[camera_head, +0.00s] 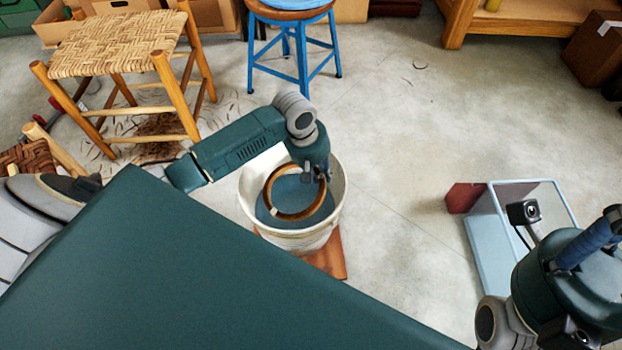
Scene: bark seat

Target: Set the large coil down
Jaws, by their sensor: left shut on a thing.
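A large brown ring-shaped coil (268,196) is at the mouth of a white bucket (247,213) that has a blue-grey surface inside, perhaps water. My left gripper (320,177) reaches down over the bucket's right inner side and is shut on the coil's upper right edge. The coil looks somewhat tilted. I cannot tell whether its lower edge touches the blue surface (303,222). My right arm shows at the lower right, but its gripper fingers are not in view.
A chair with a woven seat (118,42) is at the upper left, a blue stool (291,20) at the top. A pale blue open-framed box (490,246) and a dark red block (462,197) are at right. The floor between is clear.

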